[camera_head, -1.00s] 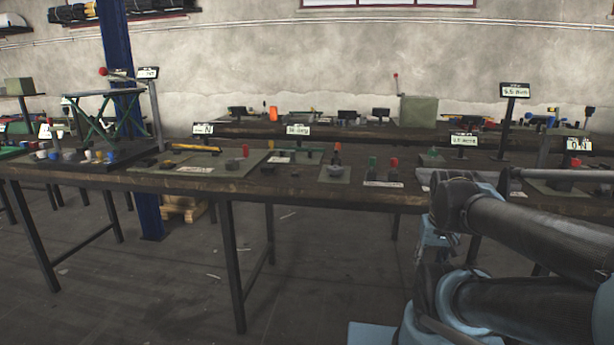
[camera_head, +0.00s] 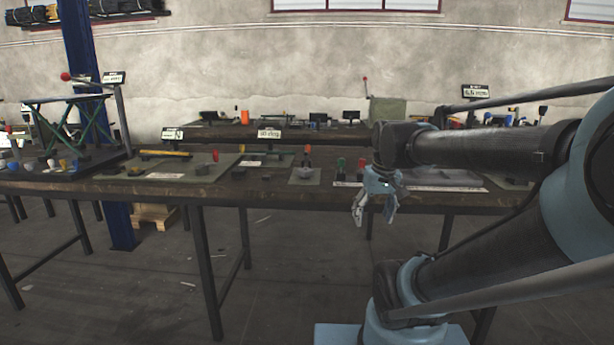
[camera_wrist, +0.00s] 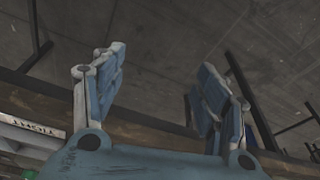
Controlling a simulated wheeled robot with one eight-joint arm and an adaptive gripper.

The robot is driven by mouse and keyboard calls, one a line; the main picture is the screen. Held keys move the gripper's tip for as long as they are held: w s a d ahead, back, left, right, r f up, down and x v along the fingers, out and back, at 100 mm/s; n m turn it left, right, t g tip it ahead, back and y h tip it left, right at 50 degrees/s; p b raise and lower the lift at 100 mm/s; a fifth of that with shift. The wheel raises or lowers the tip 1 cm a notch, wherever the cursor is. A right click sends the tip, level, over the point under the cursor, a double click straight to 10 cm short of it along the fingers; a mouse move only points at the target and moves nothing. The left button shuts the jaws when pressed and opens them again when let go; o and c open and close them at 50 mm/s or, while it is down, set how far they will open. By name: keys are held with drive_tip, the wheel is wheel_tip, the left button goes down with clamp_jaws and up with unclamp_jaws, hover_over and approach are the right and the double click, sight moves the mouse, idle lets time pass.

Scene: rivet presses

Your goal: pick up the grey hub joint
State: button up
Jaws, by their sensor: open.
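I cannot surely pick out the grey hub joint. Small dark grey pieces (camera_head: 238,173) lie on the near wooden table (camera_head: 225,189), too small to tell apart. My gripper (camera_head: 374,214) hangs in front of the table's front edge with its fingers pointing down. It is open and empty.
A green plate with a red-topped post (camera_head: 215,156) and a small plate with a red-topped tool (camera_head: 306,174) stand on the table. Green and red handles (camera_head: 341,165) stand close behind my gripper. A blue column (camera_head: 85,80) rises at left. The floor (camera_head: 290,270) in front is clear.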

drive_tip(key=w+a+r+n+y, duration=0.1)
drive_tip(key=w+a+r+n, duration=0.1)
drive_tip(key=w+a+r, duration=0.55)
drive_tip(key=w+a+r+n+y, duration=0.15)
drive_tip(key=w+a+r, duration=0.3)
drive_tip(key=w, duration=0.65)
drive_tip(key=w+a+r+n, duration=0.3)
drive_tip(key=w+a+r, duration=0.3)
drive_tip(key=w, duration=0.4)
hover_over(309, 171)
drive_tip(key=shift+t, duration=0.3)
wheel_tip(309, 171, down, 9)
drive_tip(key=shift+f, duration=0.15)
drive_tip(key=shift+d+x, duration=0.15)
drive_tip(key=shift+x, duration=1.4)
drive_tip(key=shift+d+x, duration=0.15)
drive_tip(key=shift+x, duration=1.35)
drive_tip(key=shift+s+f, duration=0.15)
drive_tip(key=shift+s, duration=0.05)
drive_tip(key=c, duration=1.1)
